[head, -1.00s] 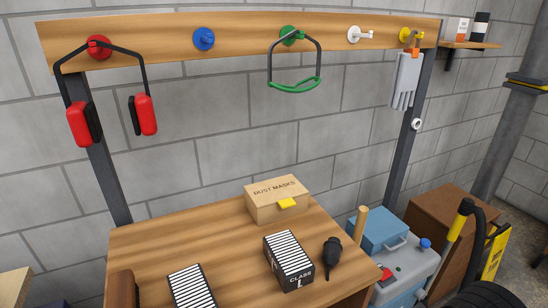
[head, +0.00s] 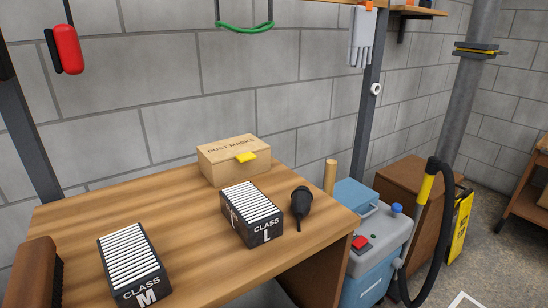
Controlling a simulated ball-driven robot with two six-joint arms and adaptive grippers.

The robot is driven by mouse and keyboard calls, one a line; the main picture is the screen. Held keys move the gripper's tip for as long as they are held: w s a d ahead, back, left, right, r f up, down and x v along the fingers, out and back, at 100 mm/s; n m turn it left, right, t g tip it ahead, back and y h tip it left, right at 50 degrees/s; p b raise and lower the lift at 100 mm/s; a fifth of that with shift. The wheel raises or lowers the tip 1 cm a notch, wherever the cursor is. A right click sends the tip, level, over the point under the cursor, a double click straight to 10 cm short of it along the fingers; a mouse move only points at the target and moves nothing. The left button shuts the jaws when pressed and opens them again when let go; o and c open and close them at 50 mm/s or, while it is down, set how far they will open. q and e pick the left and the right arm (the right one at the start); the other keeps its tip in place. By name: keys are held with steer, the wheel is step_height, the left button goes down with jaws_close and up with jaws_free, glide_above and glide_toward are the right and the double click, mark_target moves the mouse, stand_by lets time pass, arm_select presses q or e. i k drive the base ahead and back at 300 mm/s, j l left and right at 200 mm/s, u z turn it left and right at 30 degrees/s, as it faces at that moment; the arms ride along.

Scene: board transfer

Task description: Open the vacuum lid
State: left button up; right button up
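The vacuum (head: 374,262) stands on the floor to the right of the workbench. It has a blue body, a grey top with a red switch (head: 361,243) and a blue knob (head: 396,209). A blue box-like part with a grey handle (head: 352,194) sits at its back; I cannot tell whether this is the lid or a separate case. A black hose with a yellow cuff (head: 425,188) rises at its right. Neither of my grippers shows in the head view.
The wooden workbench (head: 185,235) holds a dust mask box (head: 222,168), two striped filter blocks marked L (head: 252,226) and M (head: 128,258), a black bulb blower (head: 301,204) and a brush (head: 35,275). A brown cabinet (head: 400,178) stands behind the vacuum. Open floor lies at right.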

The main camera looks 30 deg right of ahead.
mark_target(358, 199)
steer(key=z, duration=1.6)
